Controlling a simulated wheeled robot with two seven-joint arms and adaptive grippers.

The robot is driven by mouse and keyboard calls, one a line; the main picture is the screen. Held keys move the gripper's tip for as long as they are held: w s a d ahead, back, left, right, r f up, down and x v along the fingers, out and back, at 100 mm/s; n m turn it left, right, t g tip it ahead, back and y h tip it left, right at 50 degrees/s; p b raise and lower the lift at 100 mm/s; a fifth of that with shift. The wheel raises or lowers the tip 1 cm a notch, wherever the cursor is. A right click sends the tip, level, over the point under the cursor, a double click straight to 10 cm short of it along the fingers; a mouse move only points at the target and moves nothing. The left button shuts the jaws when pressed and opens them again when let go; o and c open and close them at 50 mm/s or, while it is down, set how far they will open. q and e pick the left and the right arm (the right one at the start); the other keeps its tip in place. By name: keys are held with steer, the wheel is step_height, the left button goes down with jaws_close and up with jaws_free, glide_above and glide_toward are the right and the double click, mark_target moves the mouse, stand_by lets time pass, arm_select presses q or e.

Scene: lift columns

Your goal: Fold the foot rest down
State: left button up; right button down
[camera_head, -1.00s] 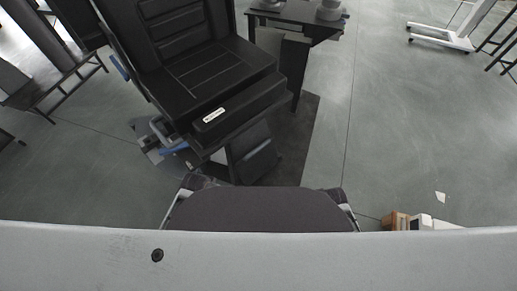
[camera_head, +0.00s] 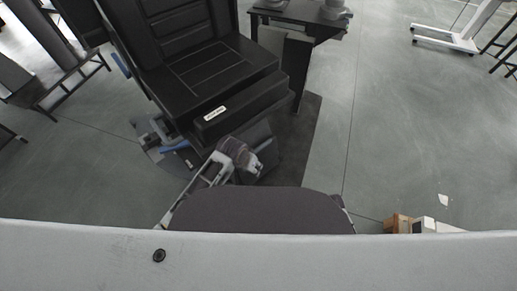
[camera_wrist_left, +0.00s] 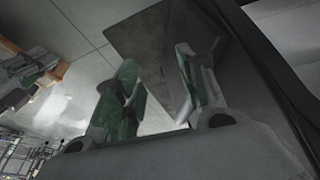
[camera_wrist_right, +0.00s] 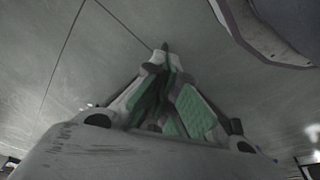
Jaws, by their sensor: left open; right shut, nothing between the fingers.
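A black padded chair (camera_head: 205,75) stands ahead in the head view. Its thick seat front carries a white label. A dark panel (camera_head: 262,133) hangs below the seat front; I cannot tell for sure whether it is the foot rest. My left gripper (camera_head: 257,166) is just in front of this panel, low under the seat edge, and partly hides it. In the left wrist view the left gripper (camera_wrist_left: 158,85) is open and empty, beside a large dark surface (camera_wrist_left: 270,70).
A dark table (camera_head: 300,18) stands behind the chair at the right. Small boxes (camera_head: 400,224) lie on the floor at the lower right. A white-legged frame (camera_head: 447,40) stands far right.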

arm_select(q)
steer(key=w+d+r+m, duration=0.2)
steer(key=w+d+r, duration=0.1)
steer(key=d+r, duration=0.4)
steer(key=shift+w+a+r+m+y+b, duration=0.2)
steer(key=shift+w+r+m+y+b, duration=0.25)
steer(key=shift+r+y, duration=0.4)
steer(key=shift+w+a+r+m+y+b, duration=0.2)
steer(key=shift+w+r+m+y+b, duration=0.25)
steer(key=shift+r+y, duration=0.45)
steer(key=shift+w+a+r+m+y+b, duration=0.25)
steer(key=shift+w+r+m+y, duration=0.2)
steer(key=shift+r+y, duration=0.4)
arm_select(e)
steer(key=s+a+f, duration=0.1)
steer(key=s+f, duration=0.2)
steer(key=f, duration=0.5)
steer(key=shift+s+a+f+g, duration=0.25)
steer(key=shift+a+f+g, duration=0.05)
steer(key=shift+f, duration=0.05)
arm_select(q)
steer(key=shift+f, duration=0.35)
arm_select(e)
steer(key=shift+r, duration=0.1)
